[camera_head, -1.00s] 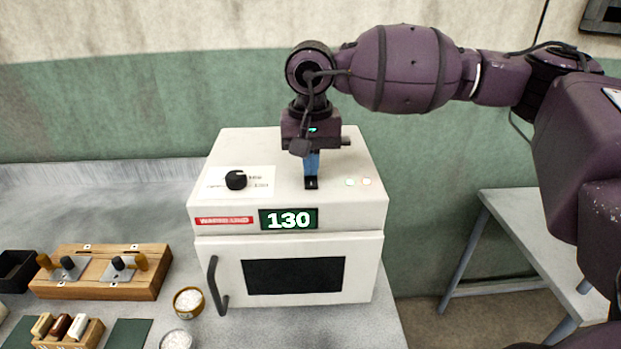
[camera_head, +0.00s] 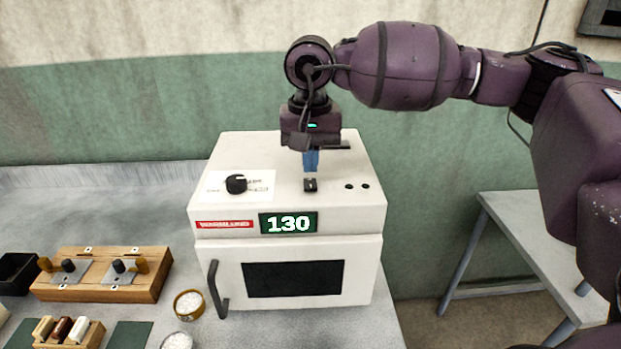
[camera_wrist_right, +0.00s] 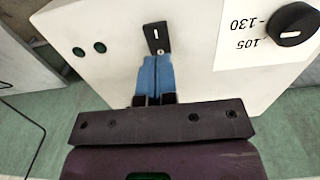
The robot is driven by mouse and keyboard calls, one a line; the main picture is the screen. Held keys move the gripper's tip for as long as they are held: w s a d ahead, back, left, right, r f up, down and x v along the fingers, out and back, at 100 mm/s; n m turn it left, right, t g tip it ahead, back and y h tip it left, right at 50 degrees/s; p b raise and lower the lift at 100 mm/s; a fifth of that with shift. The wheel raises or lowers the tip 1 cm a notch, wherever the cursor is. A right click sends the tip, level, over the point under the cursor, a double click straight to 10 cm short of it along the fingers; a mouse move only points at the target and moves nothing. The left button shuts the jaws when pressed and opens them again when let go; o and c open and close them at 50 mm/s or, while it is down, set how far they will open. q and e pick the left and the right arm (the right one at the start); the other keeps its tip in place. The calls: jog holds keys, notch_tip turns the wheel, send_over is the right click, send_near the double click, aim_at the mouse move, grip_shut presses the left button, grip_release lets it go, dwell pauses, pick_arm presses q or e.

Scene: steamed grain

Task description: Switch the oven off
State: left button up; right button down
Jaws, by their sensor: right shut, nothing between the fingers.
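The white oven (camera_head: 215,265) stands on the counter with its door shut, and its display (camera_head: 289,222) reads 130. A small black rocker switch (camera_head: 310,185) sits on its sloped top panel; it also shows in the right wrist view (camera_wrist_right: 156,38). Two small indicator lamps (camera_head: 357,187) to its right are dark. A black dial (camera_head: 236,184) is on the left of the panel. My right gripper (camera_head: 311,170) points down with blue fingers shut and empty, just above and behind the switch. In the right wrist view its fingertips (camera_wrist_right: 155,58) are close to the switch's edge. My left gripper is not in view.
A wooden block with metal plates (camera_head: 105,275), a small rack of stamps (camera_head: 68,335) and round bowls of white grain (camera_head: 189,302) lie left of the oven. A grey side table (camera_head: 530,230) stands at the right.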

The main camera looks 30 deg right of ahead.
aim_at(310, 180)
jog(key=shift+r+p, duration=0.5)
jog(key=shift+r, duration=0.7)
jog(key=shift+r+p, duration=0.55)
jog(key=shift+r, duration=0.65)
